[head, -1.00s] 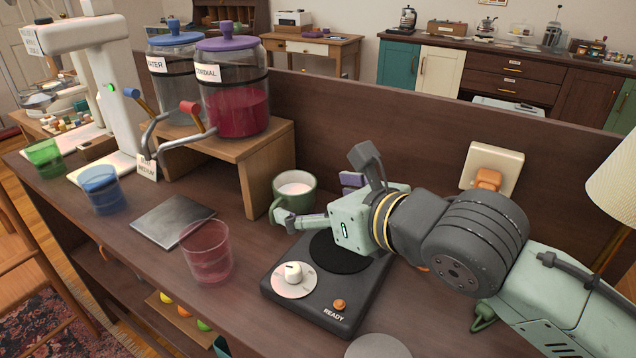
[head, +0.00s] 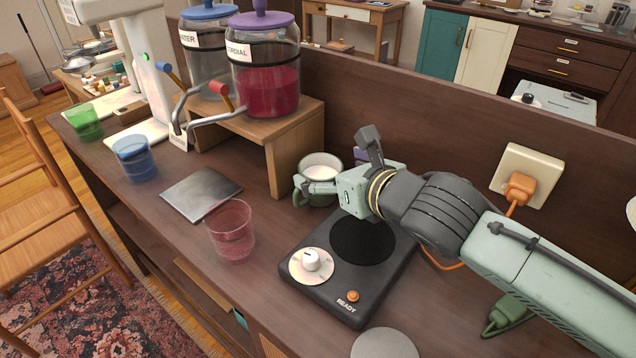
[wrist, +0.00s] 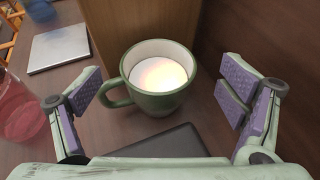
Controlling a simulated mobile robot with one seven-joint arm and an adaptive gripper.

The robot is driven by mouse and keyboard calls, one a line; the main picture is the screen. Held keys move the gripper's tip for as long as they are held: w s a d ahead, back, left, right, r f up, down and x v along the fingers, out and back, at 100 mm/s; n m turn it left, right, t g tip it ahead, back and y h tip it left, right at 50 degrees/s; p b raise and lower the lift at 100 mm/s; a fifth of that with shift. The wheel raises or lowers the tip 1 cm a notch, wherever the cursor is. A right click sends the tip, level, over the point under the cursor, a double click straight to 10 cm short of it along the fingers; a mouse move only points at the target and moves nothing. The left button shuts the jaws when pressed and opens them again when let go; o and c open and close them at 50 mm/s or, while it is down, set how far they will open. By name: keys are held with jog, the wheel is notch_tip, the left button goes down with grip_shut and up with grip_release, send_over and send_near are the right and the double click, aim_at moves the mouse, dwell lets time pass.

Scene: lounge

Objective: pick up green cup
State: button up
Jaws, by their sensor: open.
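A green mug (head: 318,188) with a pale liquid in it stands upright on the counter, beside the wooden stand. In the wrist view the mug (wrist: 158,95) is ahead of and between my fingers, its handle toward the left finger. My gripper (head: 338,162) is open and empty, close to the mug; it also shows in the wrist view (wrist: 162,92). In the head view, one finger covers part of the mug. A clear green cup (head: 84,123) stands at the far left of the counter, away from my gripper.
A black hotplate (head: 335,287) lies below my gripper. A pink cup (head: 231,232), a grey plate (head: 201,193) and a blue cup (head: 134,160) stand to the left. The wooden stand (head: 292,140) holds two dispensers. A raised back panel (head: 420,130) runs behind the mug.

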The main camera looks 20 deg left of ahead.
aim_at(310, 163)
jog(key=shift+x, duration=1.95)
jog(key=shift+s+f, duration=0.1)
jog(key=shift+s, duration=0.05)
jog(key=shift+c, duration=0.2)
jog(key=c, duration=1.6)
jog(key=shift+o, duration=0.2)
